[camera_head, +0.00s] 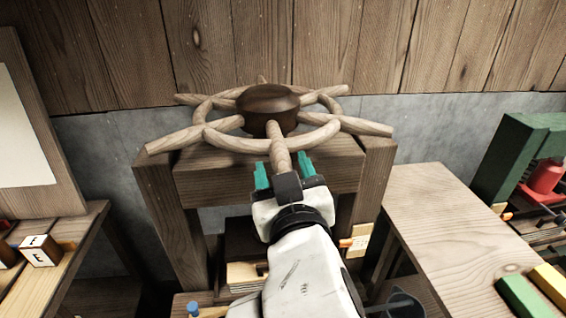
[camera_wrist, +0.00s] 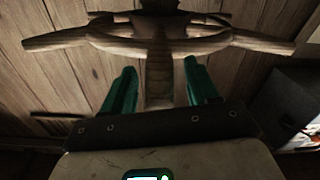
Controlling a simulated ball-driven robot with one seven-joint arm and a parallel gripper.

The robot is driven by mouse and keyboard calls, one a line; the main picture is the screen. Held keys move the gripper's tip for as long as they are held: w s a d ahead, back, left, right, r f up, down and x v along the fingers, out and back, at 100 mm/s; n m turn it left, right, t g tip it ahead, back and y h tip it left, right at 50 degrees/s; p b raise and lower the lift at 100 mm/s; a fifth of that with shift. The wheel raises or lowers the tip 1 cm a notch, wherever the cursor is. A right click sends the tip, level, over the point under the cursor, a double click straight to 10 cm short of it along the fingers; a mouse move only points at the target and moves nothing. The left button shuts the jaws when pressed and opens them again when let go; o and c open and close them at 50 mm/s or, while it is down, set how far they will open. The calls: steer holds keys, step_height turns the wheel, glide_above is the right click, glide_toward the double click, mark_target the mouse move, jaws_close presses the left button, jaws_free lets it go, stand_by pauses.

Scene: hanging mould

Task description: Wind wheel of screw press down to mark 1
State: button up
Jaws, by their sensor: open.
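The wooden wheel (camera_head: 233,141) of the screw press has a dark round hub and several pale spokes that stick out past its rim. It lies level on top of the heavy wooden press frame (camera_head: 351,172). My gripper (camera_head: 283,172) is open, with its teal fingers on either side of the spoke pointing toward me. In the wrist view, that spoke (camera_wrist: 160,75) runs between the two open fingers (camera_wrist: 160,87), with gaps at both sides. A pale tag with an orange pointer (camera_head: 357,242) shows on the right post; its marks are too small to read.
A wooden bench (camera_head: 440,215) stands at the right with green and yellow blocks, and a green frame (camera_head: 515,155) with a red object stands behind. A table at the left holds a lettered cube (camera_head: 40,251). A plank wall is close behind the wheel.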

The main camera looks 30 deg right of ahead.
steer(key=shift+w+d, duration=0.1)
steer(key=shift+w, duration=0.2)
steer(key=shift+c, duration=0.3)
jaws_close()
